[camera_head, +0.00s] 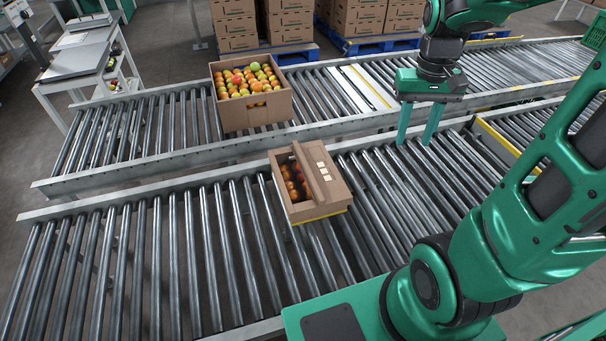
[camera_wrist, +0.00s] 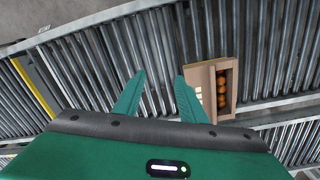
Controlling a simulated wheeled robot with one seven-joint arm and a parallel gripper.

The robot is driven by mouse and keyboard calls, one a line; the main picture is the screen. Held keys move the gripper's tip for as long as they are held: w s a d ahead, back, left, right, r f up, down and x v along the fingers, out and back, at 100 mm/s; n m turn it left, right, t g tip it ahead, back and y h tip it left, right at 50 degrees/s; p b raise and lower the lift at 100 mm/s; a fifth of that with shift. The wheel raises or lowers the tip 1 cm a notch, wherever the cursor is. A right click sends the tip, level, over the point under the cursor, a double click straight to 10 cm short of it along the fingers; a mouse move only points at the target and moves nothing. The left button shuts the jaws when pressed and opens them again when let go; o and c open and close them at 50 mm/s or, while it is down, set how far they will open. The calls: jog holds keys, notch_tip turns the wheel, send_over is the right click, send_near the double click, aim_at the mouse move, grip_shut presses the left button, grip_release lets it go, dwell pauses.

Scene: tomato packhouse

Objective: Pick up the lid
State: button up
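The lid (camera_head: 312,172) is a brown cardboard panel with small pale labels. It lies skewed across the top of a small cardboard box (camera_head: 318,212) on the near roller conveyor, leaving tomatoes (camera_head: 291,184) showing on its left side. In the wrist view the lid (camera_wrist: 197,86) covers part of the box, with tomatoes (camera_wrist: 222,88) beside it. My gripper (camera_head: 416,140) is to the right of the box, pointing down, its fingers apart and empty. In the wrist view the open fingers (camera_wrist: 157,90) point toward the rollers, with the lid just beyond the right finger.
A larger open box (camera_head: 250,114) full of tomatoes stands on the far roller conveyor (camera_head: 150,135). Stacked cartons (camera_head: 290,22) on blue pallets stand behind. The near conveyor (camera_head: 150,260) is clear left of the small box. A metal rail (camera_head: 180,180) runs between the conveyors.

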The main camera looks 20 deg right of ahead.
jog(key=w+a+f+n, duration=0.1)
jog(key=w+a+f, duration=0.1)
jog(key=w, duration=0.3)
jog(key=w+a+f+n, duration=0.1)
jog(key=w+a+f, duration=0.15)
jog(key=w, duration=0.35)
jog(key=n, duration=0.2)
send_over(307, 167)
jog(key=shift+y, duration=0.3)
notch_tip(307, 167, down, 19)
jog(key=shift+s+d+r, duration=0.1)
jog(key=shift+s, duration=0.05)
jog(key=shift+f, duration=3.05)
grip_shut()
